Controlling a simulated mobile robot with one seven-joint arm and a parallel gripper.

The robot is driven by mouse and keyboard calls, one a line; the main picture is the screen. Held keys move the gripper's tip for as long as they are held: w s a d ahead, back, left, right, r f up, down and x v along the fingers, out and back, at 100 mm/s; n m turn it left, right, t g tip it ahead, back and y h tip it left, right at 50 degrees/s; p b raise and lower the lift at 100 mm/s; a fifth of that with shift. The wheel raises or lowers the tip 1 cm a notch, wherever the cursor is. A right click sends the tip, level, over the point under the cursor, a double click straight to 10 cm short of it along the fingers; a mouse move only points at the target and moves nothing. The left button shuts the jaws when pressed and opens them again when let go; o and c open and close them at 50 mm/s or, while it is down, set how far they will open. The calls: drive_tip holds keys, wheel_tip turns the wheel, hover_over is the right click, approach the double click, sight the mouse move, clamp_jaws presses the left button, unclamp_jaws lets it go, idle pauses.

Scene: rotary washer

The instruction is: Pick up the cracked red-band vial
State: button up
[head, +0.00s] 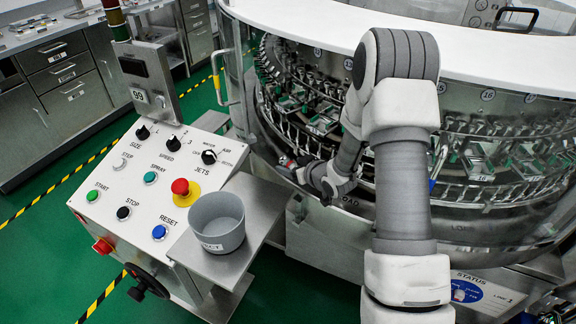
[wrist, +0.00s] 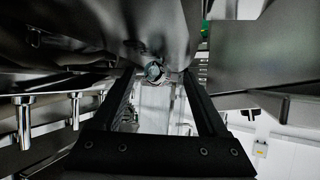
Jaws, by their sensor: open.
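My gripper (head: 291,168) is at the lower left of the rotary washer (head: 345,232), by its open front. In the wrist view my gripper (wrist: 159,76) is open, with its two black fingers apart. A small round glassy end, perhaps the vial (wrist: 153,72), shows between the fingertips. I cannot tell whether it touches them. A small reddish spot shows beside the gripper in the head view, but no crack or clear red band can be made out. My arm hides part of the washer.
A grey bin (head: 216,221) with a label stands on a steel shelf (head: 262,198) left of the gripper. The control panel (head: 150,185), with knobs and buttons, is further left. Metal nozzles (wrist: 25,118) hang close on the left in the wrist view.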

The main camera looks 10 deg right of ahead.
drive_tip(key=shift+w+a+f, duration=0.15)
drive_tip(key=shift+w+f, duration=0.05)
drive_tip(key=shift+w, duration=0.15)
drive_tip(key=shift+c, duration=0.3)
clamp_jaws()
drive_tip(key=shift+r, duration=0.1)
